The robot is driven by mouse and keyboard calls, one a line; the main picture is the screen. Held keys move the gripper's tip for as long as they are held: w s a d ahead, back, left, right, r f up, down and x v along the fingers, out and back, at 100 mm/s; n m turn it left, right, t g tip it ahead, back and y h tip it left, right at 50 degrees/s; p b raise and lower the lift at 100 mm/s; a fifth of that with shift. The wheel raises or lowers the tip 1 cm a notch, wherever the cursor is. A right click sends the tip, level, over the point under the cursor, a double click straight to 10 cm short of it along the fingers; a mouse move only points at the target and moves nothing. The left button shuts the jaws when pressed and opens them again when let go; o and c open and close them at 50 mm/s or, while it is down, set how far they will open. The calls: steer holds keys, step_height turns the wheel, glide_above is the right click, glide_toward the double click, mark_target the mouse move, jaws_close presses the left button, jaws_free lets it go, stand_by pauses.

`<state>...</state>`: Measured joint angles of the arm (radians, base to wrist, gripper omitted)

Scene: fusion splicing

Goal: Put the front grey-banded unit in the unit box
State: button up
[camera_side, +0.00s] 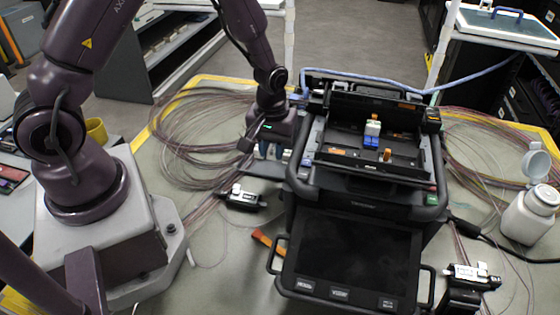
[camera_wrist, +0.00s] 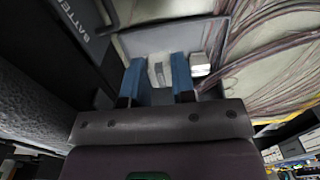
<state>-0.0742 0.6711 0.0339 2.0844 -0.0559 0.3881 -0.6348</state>
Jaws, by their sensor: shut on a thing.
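My gripper (camera_side: 268,150) points down at the left side of the black splicer (camera_side: 435,212). In the wrist view my gripper (camera_wrist: 157,82) has blue fingers on both sides of a small pale grey-white unit (camera_wrist: 158,72) and is shut on it. Its band is not clear there, and in the side view the unit is mostly hidden by my gripper. A pale, shallow box-like space (camera_wrist: 150,40) lies beyond the fingertips in the wrist view; I cannot tell whether it is the unit box. I cannot tell whether the held unit touches it.
A blue-and-white block (camera_side: 371,134) and orange-topped parts stand in the splicer's open top. A small black-and-white device (camera_side: 243,198) lies in front of my gripper. Coiled fibres (camera_side: 195,130) spread left, and a white bottle (camera_side: 530,215) stands right.

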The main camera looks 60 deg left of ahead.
mark_target(280, 173)
steer(key=shift+w+a+f, duration=0.1)
steer(key=shift+w+f, duration=0.8)
steer(key=shift+f, duration=0.2)
steer(key=shift+w+f, duration=0.15)
steer(key=shift+f, duration=1.5)
steer(key=shift+f, duration=0.15)
steer(key=o, duration=0.9)
